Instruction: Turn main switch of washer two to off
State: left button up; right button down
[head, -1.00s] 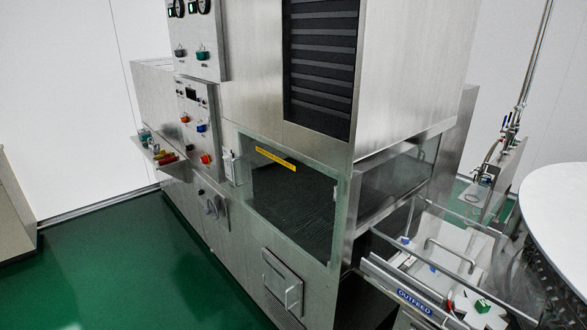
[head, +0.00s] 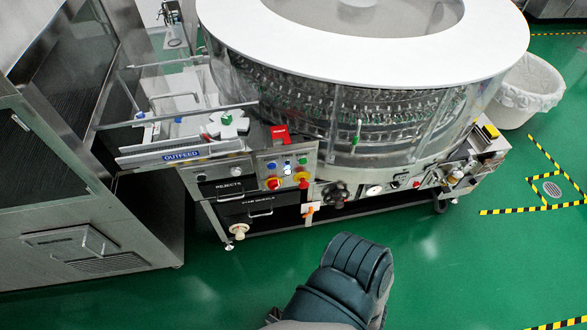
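The rotary washer (head: 345,90) has a round white top and a clear guard over rows of metal parts. Its front control panel (head: 287,165) carries a red knob on a yellow plate (head: 273,183), a second red and yellow control (head: 302,178), and small blue, white and green buttons. Which of these is the main switch I cannot tell, nor can I read the knob positions. No label naming washer two is readable. A dark padded part of my own body (head: 345,280) shows at the bottom middle, apart from the washer. Neither gripper shows.
A steel cabinet (head: 85,220) stands at left, next to the outfeed section with its blue OUTFEED sign (head: 182,155). A black handwheel (head: 335,195) sticks out from the washer's front. A white bin (head: 530,90) stands at right. The green floor in front is clear.

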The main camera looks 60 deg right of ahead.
aim_at(273, 185)
jog(key=z, duration=1.8)
